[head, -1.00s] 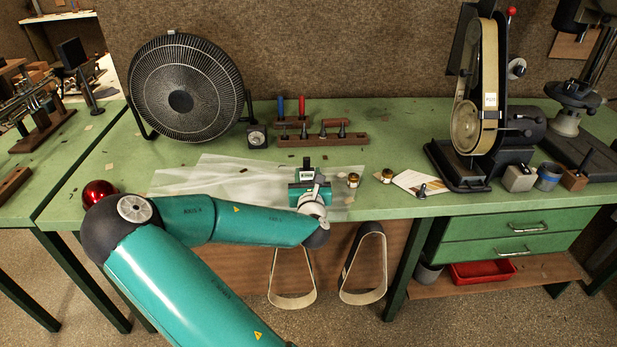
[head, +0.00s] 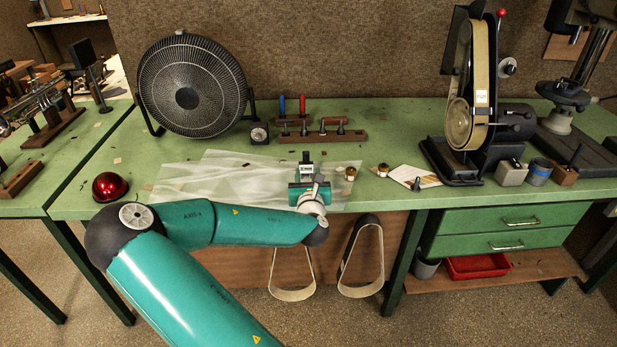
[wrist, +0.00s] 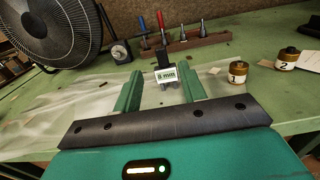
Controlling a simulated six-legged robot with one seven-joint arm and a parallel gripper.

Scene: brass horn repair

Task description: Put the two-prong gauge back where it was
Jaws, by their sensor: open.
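A small black piece with a white "8 mm" label (wrist: 166,75) stands between and just beyond my fingertips in the wrist view. It also shows in the head view (head: 307,168). I take it to be the two-prong gauge, but I cannot make out its prongs. My gripper (wrist: 160,80) is open, with one green finger on each side of the labelled piece. No contact shows. In the head view my gripper (head: 309,184) is over the clear sheet (head: 220,182) near the bench's front edge.
Behind stand a wooden rack (head: 350,137) with dark tools, a blue-handled tool (head: 282,105), a red-handled tool (head: 303,104) and a small dial (head: 259,133). Numbered jars (wrist: 237,72) (wrist: 287,58) sit right. A fan (head: 190,90), belt sander (head: 470,110) and red dome (head: 109,186) flank the space.

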